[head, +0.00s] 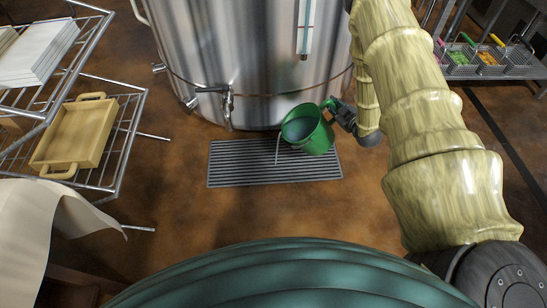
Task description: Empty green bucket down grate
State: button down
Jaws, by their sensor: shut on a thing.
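The green bucket (318,138) is in the head view, tilted to the left over the right part of the floor grate (232,168). Grey liquid shows inside its mouth. A thin pale line hangs from its left rim down to the grate; I cannot tell whether it is a stream of liquid or the bucket's handle. My gripper (336,108) is at the bucket's right side, shut on it near a green grip at the rim. The fingertips are small and partly hidden. The grate is dark, slatted and flat in the brown floor.
A large steel tank (255,50) with a tap (228,103) stands right behind the grate. A wire rack with a tan tray (75,135) is at the left, with a pale cloth (45,225) below. Baskets (475,58) stand at the far right. Floor in front of the grate is clear.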

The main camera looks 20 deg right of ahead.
aim_at(330, 101)
jog(key=shift+a+r+n+g+h+p, duration=0.2)
jog(key=shift+a+r+n+p, duration=0.3)
jog(key=shift+r+p, duration=0.3)
jog(key=shift+a+r+n+g+h+p, duration=0.1)
jog(key=shift+a+r+n+h+p, duration=0.1)
jog(key=shift+a+r+n+p, duration=0.4)
jog(key=shift+d+r, duration=0.1)
jog(key=shift+r, duration=0.05)
jog(key=shift+w+a+r+n+g+h+p, duration=0.2)
jog(key=shift+a+r+n+h+p, duration=0.25)
jog(key=shift+a, duration=0.35)
jog(key=shift+w+a+r+n+g+h+p, duration=0.25)
jog(key=shift+a+r+p, duration=0.3)
jog(key=shift+a, duration=0.3)
jog(key=shift+w+a+r+n+g+h+p, duration=0.15)
jog(key=shift+a+r+n+h+p, duration=0.2)
jog(key=shift+a+p, duration=0.35)
jog(key=shift+a, duration=0.15)
jog(key=shift+n+h, duration=0.45)
jog(key=shift+n, duration=0.5)
jog(key=a, duration=0.2)
jog(key=w+a, duration=0.1)
jog(key=a, duration=0.1)
jog(key=shift+w+a+r, duration=0.1)
jog(key=shift+r, duration=0.25)
